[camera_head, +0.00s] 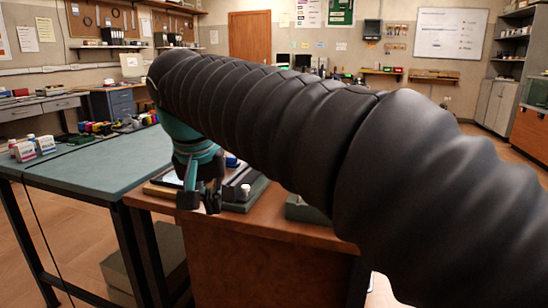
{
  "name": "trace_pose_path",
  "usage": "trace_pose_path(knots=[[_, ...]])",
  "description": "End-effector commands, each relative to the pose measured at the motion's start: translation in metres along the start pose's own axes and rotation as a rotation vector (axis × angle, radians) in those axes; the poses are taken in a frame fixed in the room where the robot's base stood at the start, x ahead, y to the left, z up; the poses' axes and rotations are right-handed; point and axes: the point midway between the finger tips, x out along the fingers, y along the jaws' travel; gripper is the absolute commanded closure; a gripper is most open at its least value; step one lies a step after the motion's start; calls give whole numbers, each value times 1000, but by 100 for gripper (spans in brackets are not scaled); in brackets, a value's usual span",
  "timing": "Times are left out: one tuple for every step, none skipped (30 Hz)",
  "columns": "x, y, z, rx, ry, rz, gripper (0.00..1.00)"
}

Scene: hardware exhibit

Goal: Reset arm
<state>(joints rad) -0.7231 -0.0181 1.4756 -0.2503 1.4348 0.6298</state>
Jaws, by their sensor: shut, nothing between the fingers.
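My arm, in a black ribbed sleeve, crosses the camera view from the lower right to the upper left and hides much of the middle. Its teal wrist bends down at the far end. My gripper (200,197) points downward at the end of the wrist, over or in front of the left end of a brown wooden counter (262,224). It is small and dark here; its fingers are shut with nothing seen held. I cannot tell whether it touches anything on the counter.
A teal-topped table (100,172) stands at left, with small bottles and boxes (35,148) at its far left edge. A grey-green tray (245,196) with items lies just right of my gripper. A box (145,265) sits under the table. Wooden floor is open at far left.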

Motion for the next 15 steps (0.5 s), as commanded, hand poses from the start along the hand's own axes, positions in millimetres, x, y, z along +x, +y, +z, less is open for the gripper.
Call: trace_pose_path(knots=[[9, 4, 6, -39, -4, -11, 100], [14, 7, 10, -65, -5, -19, 100], [22, 12, 16, -100, -4, -30, 100], [28, 16, 20, -124, -4, -39, 100], [34, 22, 26, -148, -2, -49, 100], [43, 31, 34, -176, 0, -60, 100], [49, 38, 40, -197, 2, -70, 100], [56, 47, 47, -214, 6, -78, 100], [64, 58, 56, -232, 11, -88, 100], [70, 67, 64, -243, 15, -95, 100], [76, 77, 72, -251, 20, -100, 100], [84, 89, 83, -258, 27, -106, 100], [90, 99, 92, -260, 32, -109, 100], [96, 109, 102, -259, 37, -112, 100], [103, 122, 115, -252, 45, -115, 100]])
